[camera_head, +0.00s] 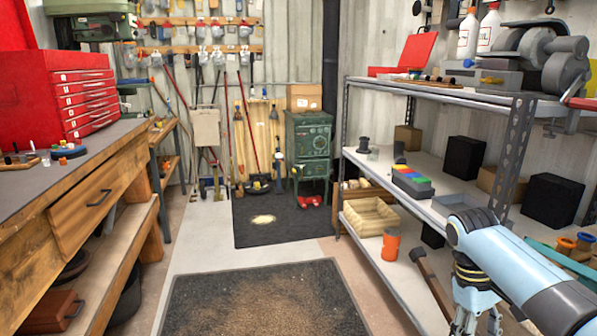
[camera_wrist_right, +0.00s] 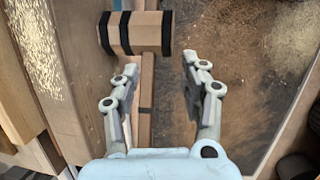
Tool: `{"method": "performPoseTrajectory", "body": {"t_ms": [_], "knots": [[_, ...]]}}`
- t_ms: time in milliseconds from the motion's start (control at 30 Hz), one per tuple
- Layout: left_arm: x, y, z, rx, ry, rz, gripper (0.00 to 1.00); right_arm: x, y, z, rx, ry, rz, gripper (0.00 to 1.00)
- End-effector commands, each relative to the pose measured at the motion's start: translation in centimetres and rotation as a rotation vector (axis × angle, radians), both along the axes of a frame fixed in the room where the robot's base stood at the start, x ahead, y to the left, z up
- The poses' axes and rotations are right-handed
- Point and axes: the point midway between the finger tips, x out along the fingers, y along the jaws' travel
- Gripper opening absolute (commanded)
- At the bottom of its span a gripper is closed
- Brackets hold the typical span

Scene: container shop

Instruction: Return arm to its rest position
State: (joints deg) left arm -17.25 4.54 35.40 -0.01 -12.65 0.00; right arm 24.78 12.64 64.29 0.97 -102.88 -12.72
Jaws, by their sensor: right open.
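My right arm comes in at the lower right of the head view, bent downward beside the shelf rack. My right gripper (camera_wrist_right: 157,72) shows in the wrist view with its two fingers spread apart and nothing between them. In the head view, its lower part is cut off by the bottom edge. A wooden mallet head with black bands (camera_wrist_right: 136,33) lies beyond the fingertips in the wrist view, and its handle runs down behind the fingers. I cannot tell its exact distance from the fingers. My left gripper and left arm are not in view.
A metal shelf rack (camera_head: 437,92) fills the right side, holding black boxes, colored blocks (camera_head: 411,177) and an orange cup (camera_head: 391,244). A wooden workbench (camera_head: 95,188) with a red tool chest (camera_head: 88,95) stands left. The floor mat (camera_head: 258,300) between them is clear.

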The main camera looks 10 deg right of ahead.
Motion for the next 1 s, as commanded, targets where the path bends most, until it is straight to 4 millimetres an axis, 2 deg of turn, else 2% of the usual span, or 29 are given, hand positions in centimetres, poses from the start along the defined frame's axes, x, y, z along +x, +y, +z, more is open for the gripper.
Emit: {"method": "performPoseTrajectory", "body": {"t_ms": [33,167,300,400,700,1000], "knots": [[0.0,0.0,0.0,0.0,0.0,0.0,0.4,-1.4,0.7,-0.8,-0.005,-0.027,0.01,0.44],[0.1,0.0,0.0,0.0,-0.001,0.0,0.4,-5.3,3.1,-1.7,-0.012,-0.143,0.034,0.44],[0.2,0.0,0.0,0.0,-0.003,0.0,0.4,-10.3,6.0,-0.4,0.001,-0.278,0.045,0.44],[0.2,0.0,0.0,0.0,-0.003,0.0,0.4,-12.9,7.4,1.1,0.015,-0.346,0.044,0.44],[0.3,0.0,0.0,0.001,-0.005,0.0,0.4,-18.3,10.1,5.9,0.054,-0.484,0.028,0.44],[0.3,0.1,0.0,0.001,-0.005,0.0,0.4,-21.6,11.5,10.2,0.083,-0.574,0.007,0.44]]}}
